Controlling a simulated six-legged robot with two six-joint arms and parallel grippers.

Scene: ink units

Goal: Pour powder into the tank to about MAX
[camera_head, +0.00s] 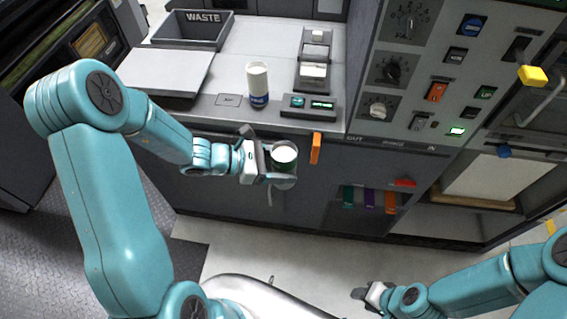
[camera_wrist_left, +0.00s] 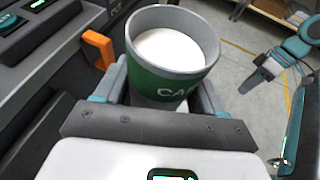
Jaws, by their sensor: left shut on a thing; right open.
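My left gripper (camera_head: 270,165) is shut on a green can (camera_head: 283,165) and holds it upright in front of the counter's front face. In the left wrist view the can (camera_wrist_left: 158,82) has a grey rim, white lettering starting "CA", and white powder (camera_wrist_left: 172,48) inside. My right gripper (camera_head: 366,296) is open and empty, low over the floor; it also shows in the left wrist view (camera_wrist_left: 258,78). I cannot tell for sure which part is the tank, and no MAX mark is readable.
A white bottle with a blue label (camera_head: 257,86) stands on the counter (camera_head: 225,112) near a small scale-like device (camera_head: 308,106). A WASTE tray (camera_head: 192,42) is at the back. An orange handle (camera_head: 315,148) juts out just right of the can. A control panel (camera_head: 415,85) rises at right.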

